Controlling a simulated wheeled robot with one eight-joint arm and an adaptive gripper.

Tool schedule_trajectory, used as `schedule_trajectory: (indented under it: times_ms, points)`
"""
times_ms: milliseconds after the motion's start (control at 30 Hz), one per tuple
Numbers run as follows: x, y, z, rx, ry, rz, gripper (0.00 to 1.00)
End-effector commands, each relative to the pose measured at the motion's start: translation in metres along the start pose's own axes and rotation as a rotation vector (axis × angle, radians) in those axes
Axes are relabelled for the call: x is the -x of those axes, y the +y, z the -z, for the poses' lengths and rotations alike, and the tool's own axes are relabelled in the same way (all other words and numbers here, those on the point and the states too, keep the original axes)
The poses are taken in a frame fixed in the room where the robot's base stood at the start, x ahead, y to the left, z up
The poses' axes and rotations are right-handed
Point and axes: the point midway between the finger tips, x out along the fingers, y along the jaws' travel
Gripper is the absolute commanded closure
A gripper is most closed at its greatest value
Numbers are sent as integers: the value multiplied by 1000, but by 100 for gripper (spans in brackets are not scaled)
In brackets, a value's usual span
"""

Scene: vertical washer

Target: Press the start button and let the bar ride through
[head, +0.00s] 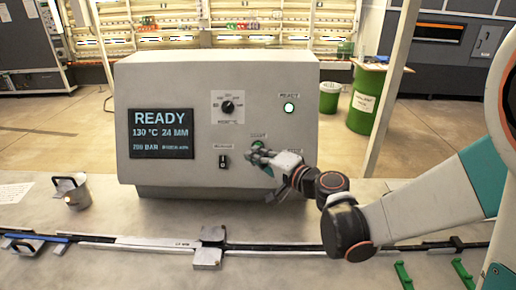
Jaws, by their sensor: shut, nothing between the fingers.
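The control box (170,84) stands on the table, its screen (162,133) reading READY, 130 °C, 24 MM and 200 BAR. A round lamp (289,107) at its upper right glows pale green. The green start button (258,145) sits low on the panel and is partly hidden by my gripper. My gripper (254,156) is shut and empty, its tips at or just in front of the button; I cannot tell whether they touch it. A long dark bar or rail (290,247) runs across the table, with a light block (209,247) around its middle.
A rotary knob (227,106) and a black switch (223,161) are on the panel. A metal cup (73,191) stands at the left. Green handles (403,275) lie at the front right. A slanted pale post (391,85) rises behind my arm.

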Motion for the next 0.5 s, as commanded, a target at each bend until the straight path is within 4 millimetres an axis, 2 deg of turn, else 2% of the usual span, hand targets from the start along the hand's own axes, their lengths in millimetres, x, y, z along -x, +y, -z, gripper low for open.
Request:
schedule_trajectory:
  times_ms: [500]
  points:
    - [-45, 35, 32, 0, 1, 0, 100]
